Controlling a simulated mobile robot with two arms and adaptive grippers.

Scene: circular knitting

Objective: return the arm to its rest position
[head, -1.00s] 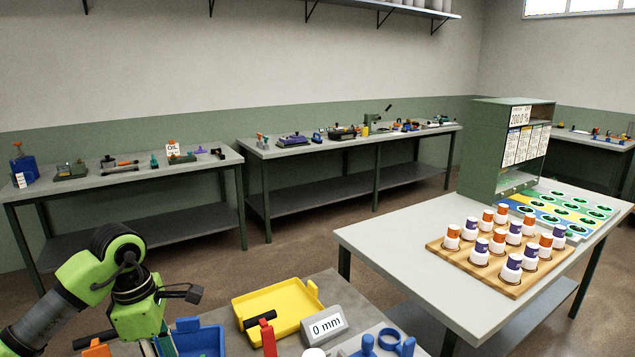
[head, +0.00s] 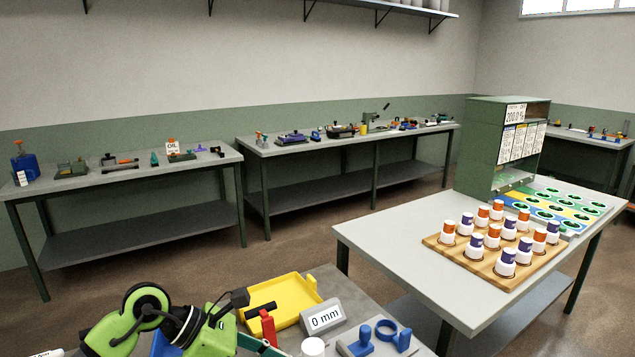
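My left arm (head: 150,310), green and black, comes in low at the left, bent at its elbow. Its green wrist (head: 222,332) is over the near bench, just left of the yellow tray (head: 286,299). A small dark box on a bracket (head: 240,297) sticks up from the wrist. A teal piece (head: 262,347) shows at the wrist's right side near the bottom edge. The fingertips are not clearly visible, so I cannot tell whether the gripper is open or holds anything. My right arm and gripper are not in view.
The near bench holds a red upright part (head: 268,328), a "0 mm" display (head: 323,318) and a blue-fitted fixture (head: 385,338). A blue bin (head: 163,345) is mostly hidden behind my arm. A wooden board (head: 490,268) of cones stands on the right table.

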